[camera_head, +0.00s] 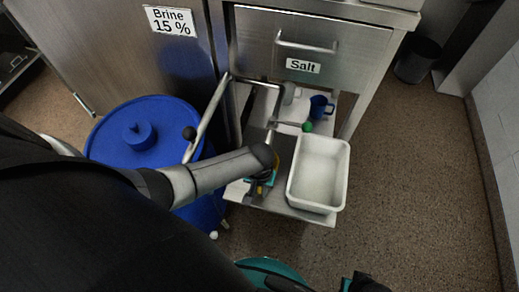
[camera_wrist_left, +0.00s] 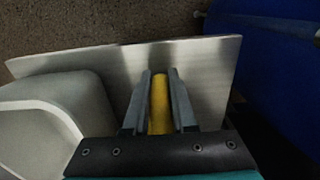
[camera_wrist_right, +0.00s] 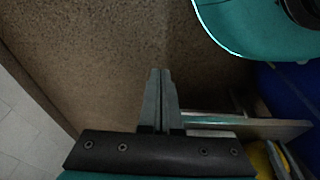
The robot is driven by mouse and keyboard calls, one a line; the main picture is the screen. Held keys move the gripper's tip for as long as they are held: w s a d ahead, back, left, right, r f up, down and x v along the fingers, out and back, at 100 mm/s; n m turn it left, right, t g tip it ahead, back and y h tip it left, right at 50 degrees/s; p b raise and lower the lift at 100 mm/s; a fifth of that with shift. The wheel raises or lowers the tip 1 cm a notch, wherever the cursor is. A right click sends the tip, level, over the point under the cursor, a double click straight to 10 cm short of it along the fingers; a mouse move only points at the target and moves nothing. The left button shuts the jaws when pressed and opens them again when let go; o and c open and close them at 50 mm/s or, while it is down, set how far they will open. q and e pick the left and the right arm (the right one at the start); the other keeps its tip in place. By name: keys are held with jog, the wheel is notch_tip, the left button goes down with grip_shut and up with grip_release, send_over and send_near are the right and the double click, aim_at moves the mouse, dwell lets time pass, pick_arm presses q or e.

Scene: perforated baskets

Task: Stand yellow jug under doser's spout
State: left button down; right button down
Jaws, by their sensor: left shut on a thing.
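My left gripper (camera_wrist_left: 160,100) is shut on a yellow part, taken to be the yellow jug (camera_wrist_left: 160,105), with one finger on each side. In the head view my left arm's wrist hides most of the gripper and jug, low over the metal shelf (camera_head: 297,212). A yellow patch also shows at the lower right of the right wrist view (camera_wrist_right: 261,161). A bent metal pipe and a long lever (camera_head: 208,118) with a black knob stand beside the arm, perhaps the doser's; I cannot make out the spout's mouth. My right gripper (camera_wrist_right: 161,100) is shut and empty over the floor.
A white tub (camera_head: 343,165) of white grains stands on the shelf right of the left gripper. A blue mug (camera_head: 318,107) and a green item (camera_head: 308,127) sit behind.

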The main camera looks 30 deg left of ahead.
pick_arm(q)
jog(key=shift+f, duration=0.1)
jog(key=c, duration=1.1)
grip_release()
jog(key=shift+c, duration=0.2)
jog(key=o, duration=0.4)
